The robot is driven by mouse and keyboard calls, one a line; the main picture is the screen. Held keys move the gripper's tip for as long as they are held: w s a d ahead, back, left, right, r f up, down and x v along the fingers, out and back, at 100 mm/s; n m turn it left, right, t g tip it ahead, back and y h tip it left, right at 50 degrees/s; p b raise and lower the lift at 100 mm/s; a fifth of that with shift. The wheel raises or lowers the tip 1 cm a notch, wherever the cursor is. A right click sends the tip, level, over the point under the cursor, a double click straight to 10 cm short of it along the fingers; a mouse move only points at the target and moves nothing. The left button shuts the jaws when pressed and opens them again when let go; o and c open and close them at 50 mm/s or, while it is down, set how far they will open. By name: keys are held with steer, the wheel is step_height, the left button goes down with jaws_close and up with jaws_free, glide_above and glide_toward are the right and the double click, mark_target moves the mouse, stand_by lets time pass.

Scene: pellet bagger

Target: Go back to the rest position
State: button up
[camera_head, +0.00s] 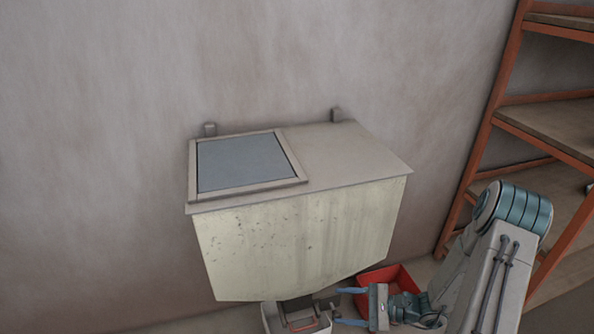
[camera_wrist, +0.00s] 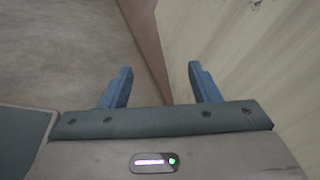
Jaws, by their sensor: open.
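My gripper (camera_head: 350,306) is at the bottom of the head view, just below the lower right edge of the hopper. Its two blue fingers are apart, with nothing between them. In the wrist view the gripper (camera_wrist: 160,88) also shows its fingers spread and empty, with the pale hopper front at the right. My arm comes in from the lower right. The bagger's hopper (camera_head: 310,235) is a pale, stained box with a grey top and a framed dark panel (camera_head: 243,162) on the left of its lid.
A red bin (camera_head: 401,277) stands behind my gripper at the lower right. A light container (camera_head: 272,318) is partly visible under the hopper. An orange-framed shelf rack (camera_head: 507,108) stands at the right. The wall behind and the area left of the hopper are clear.

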steer(key=s+d+r+n+h+p, duration=0.1)
steer(key=s+r+n+h+p, duration=0.3)
steer(key=r, duration=0.9)
steer(key=s+r+n+h+p, duration=0.4)
steer(key=r+n+h+p, duration=0.1)
steer(key=r, duration=0.8)
steer(key=s+d+r+n+h+p, duration=0.1)
steer(key=s+r+n+h+p, duration=0.4)
steer(key=r, duration=0.9)
steer(key=shift+d+h+p, duration=0.3)
steer(key=shift+h+p, duration=0.4)
steer(key=shift+h, duration=0.4)
